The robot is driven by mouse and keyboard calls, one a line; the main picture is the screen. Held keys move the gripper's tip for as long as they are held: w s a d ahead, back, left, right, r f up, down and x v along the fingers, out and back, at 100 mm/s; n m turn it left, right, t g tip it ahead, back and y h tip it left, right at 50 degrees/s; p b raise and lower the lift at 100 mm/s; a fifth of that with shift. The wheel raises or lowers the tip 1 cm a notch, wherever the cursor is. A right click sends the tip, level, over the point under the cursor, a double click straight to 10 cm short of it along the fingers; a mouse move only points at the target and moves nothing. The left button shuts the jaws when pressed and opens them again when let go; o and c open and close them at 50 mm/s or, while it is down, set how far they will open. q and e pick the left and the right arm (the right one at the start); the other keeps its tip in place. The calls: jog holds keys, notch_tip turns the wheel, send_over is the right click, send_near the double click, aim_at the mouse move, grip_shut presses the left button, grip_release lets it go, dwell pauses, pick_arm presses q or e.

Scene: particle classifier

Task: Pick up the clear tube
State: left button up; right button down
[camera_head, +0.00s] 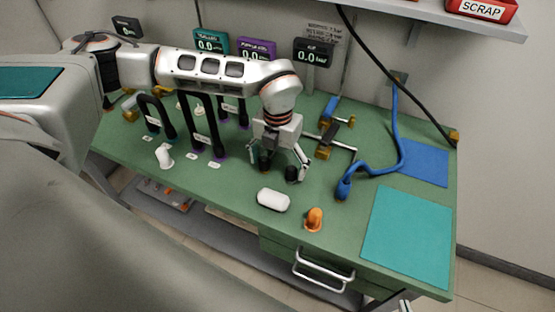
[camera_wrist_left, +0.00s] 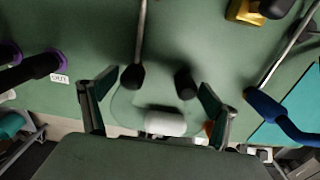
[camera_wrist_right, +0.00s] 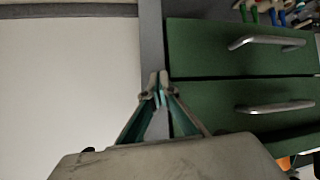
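The clear tube is hard to make out; its dark ends show under my left gripper in the head view (camera_head: 291,174), and a faint see-through outline lies around two black ends in the left wrist view (camera_wrist_left: 185,84). My left gripper (camera_head: 278,165) is over it, pointing down. Its fingers (camera_wrist_left: 155,98) are spread apart on either side of the black ends, and I see no grip on the tube. My right gripper (camera_wrist_right: 158,78) has its fingertips together with nothing between them; it is low, by the green drawers.
A white capsule-shaped piece (camera_head: 273,200) and an orange fitting (camera_head: 314,219) lie near the table's front edge. Black tubes with teal ends (camera_head: 156,116) and purple ends (camera_head: 202,137) stand left. A blue tube (camera_head: 375,173) lies right, near a teal mat (camera_head: 407,237).

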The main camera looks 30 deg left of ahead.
pick_arm(q)
jog(key=c, duration=0.7)
jog(key=shift+o, duration=0.2)
jog(key=shift+r, duration=0.15)
notch_tip(320, 180, up, 20)
